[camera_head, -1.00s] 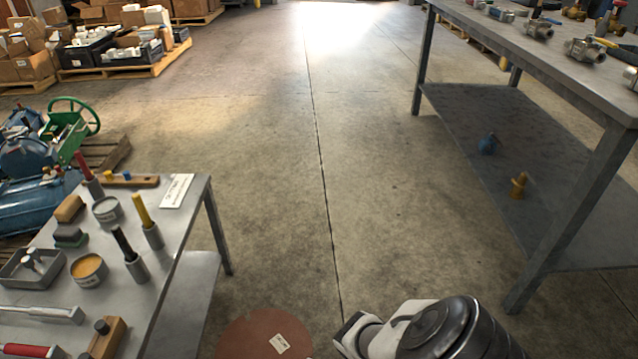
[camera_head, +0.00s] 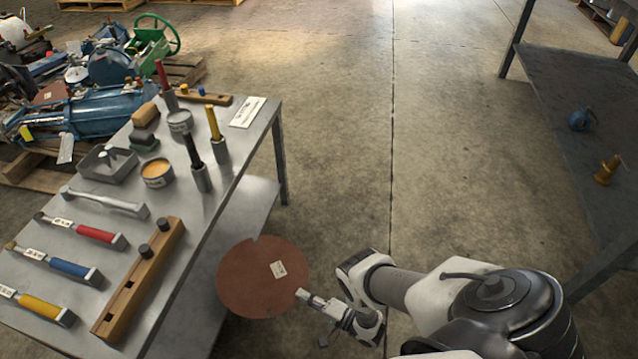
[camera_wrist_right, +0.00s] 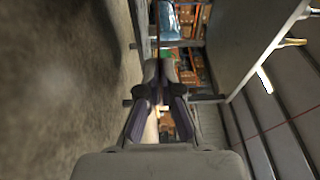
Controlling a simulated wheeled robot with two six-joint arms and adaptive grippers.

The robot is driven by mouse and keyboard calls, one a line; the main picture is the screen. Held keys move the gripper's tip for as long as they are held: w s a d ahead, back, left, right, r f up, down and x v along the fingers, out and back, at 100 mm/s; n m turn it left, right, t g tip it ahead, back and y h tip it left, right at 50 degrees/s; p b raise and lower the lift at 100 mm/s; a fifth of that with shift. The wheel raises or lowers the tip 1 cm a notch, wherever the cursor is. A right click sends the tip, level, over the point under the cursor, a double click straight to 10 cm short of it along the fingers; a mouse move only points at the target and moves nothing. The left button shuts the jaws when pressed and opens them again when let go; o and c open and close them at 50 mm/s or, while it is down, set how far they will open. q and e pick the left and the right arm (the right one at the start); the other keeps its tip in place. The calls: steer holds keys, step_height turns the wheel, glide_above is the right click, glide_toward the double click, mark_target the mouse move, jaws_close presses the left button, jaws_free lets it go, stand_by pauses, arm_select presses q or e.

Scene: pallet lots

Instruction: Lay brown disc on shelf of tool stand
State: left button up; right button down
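The brown disc (camera_head: 250,292), flat and round with a small white label, is in the lower middle of the head view. My right gripper (camera_head: 308,297) is at its right edge, its fingers apparently closed on the rim. In the right wrist view the fingertips (camera_wrist_right: 160,78) are close together; I cannot make out the disc there. The tool stand (camera_head: 62,198) is at the left, a grey table with tools on top. Its lower shelf (camera_head: 248,208) shows to the right of the top, just behind the disc; its near part is hidden. My left gripper is not in view.
On the stand top are a wooden block (camera_head: 140,285), colour-handled tools (camera_head: 85,232), tins (camera_head: 157,172) and a white card (camera_head: 247,112). A stand leg (camera_head: 281,160) rises near the shelf. A second table's shelf (camera_head: 570,85) is at the right. Bare floor (camera_head: 335,120) lies between.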

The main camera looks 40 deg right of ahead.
mark_target(247, 286)
steer(key=w+a+b, duration=0.3)
steer(key=w, duration=0.1)
steer(key=w+a+f+b, duration=0.1)
steer(key=w+a+b, duration=0.2)
steer(key=w+a, duration=0.1)
steer(key=w+a+f+b, duration=0.1)
steer(key=w+a+b, duration=0.1)
steer(key=w+a, duration=0.2)
steer(key=shift+w+b, duration=0.4)
steer(key=shift+w, duration=0.7)
steer(key=shift+f+b, duration=0.45)
steer(key=shift+f, duration=0.3)
steer(key=c, duration=1.2)
jaws_free()
steer(key=shift+c, duration=0.2)
